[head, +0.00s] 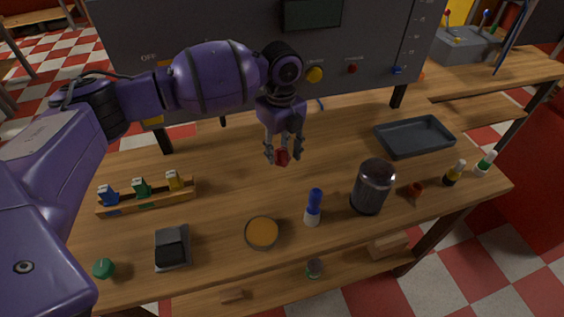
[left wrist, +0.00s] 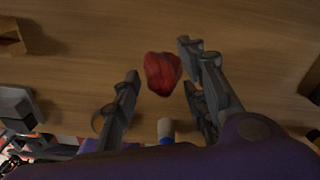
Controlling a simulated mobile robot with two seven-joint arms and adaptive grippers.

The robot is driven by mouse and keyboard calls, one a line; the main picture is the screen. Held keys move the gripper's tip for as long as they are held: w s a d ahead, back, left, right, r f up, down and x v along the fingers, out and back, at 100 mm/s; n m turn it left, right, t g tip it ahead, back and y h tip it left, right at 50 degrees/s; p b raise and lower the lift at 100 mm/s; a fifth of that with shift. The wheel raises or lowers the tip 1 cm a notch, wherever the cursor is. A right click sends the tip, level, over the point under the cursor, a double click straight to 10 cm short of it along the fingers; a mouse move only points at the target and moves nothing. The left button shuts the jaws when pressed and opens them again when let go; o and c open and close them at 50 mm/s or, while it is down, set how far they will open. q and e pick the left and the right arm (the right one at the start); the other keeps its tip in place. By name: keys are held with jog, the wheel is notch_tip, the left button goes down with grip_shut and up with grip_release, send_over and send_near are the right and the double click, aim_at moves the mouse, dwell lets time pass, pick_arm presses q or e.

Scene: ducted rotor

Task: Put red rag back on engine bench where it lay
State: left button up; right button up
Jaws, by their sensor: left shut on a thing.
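The red rag (head: 282,157) is a small crumpled red bundle between the fingertips of my left gripper (head: 283,153), over the back middle of the wooden engine bench (head: 225,180). In the left wrist view the rag (left wrist: 162,73) shows at the fingertips, with bare wood behind it. My left gripper is shut on the rag and points down. Whether the rag touches the bench top or hangs just above it, I cannot tell. My right gripper is not in view.
A grey control panel (head: 240,60) stands behind the bench. A dark tray (head: 414,137) lies right. Bare wood surrounds the rag.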

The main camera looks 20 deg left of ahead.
aim_at(281, 147)
pick_arm(q)
notch_tip(281, 147, down, 6)
jog(key=shift+w+r, duration=0.1)
jog(key=shift+r, duration=0.05)
jog(key=o, duration=1.1)
notch_tip(281, 147, up, 12)
jog(key=shift+r, duration=0.1)
jog(key=shift+w, duration=0.1)
